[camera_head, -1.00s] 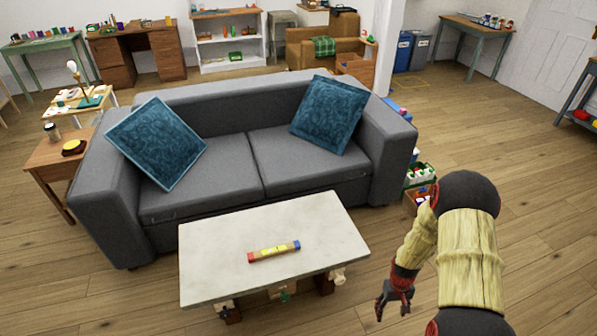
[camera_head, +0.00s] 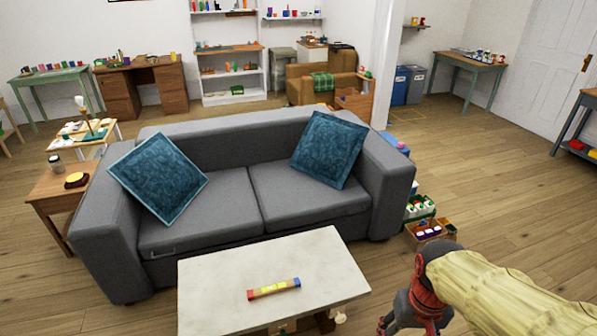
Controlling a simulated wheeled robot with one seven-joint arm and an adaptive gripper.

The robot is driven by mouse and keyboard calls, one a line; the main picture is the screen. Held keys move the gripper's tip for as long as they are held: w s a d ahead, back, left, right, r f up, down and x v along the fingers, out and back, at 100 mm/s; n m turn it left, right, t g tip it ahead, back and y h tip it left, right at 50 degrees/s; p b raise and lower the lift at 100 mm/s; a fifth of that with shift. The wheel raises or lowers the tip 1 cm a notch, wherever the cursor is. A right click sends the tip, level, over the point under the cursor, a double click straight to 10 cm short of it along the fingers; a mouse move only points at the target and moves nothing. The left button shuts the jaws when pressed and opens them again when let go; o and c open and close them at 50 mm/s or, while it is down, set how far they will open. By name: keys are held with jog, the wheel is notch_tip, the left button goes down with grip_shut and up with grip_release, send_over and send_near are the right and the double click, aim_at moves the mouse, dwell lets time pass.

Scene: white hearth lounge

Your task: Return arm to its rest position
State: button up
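My arm reaches in from the lower right corner. My gripper (camera_head: 408,325) is at the bottom edge, right of the coffee table (camera_head: 220,287), above the wooden floor. Its dark fingers look spread apart with nothing seen between them, and their tips are partly cut off by the frame edge. A small tube with red, yellow and blue parts (camera_head: 273,289) lies on the pale tabletop, clear of the gripper.
A grey sofa (camera_head: 200,222) with two blue cushions stands behind the table. Boxes of small items (camera_head: 430,230) sit on the floor right of the sofa, just beyond my arm. A side table (camera_head: 58,190) stands at left. The floor at right is open.

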jog(key=s+a+r+t+p, duration=0.1)
jog(key=r+t, duration=0.1)
jog(key=r, duration=0.5)
jog(key=s+a+r+n+t, duration=0.1)
jog(key=s+a+r+t, duration=0.1)
jog(key=r, duration=0.5)
jog(key=shift+a+r+t+p, duration=0.2)
jog(key=shift+t+p, duration=0.2)
jog(key=shift+t, duration=0.2)
jog(key=shift+f, duration=0.1)
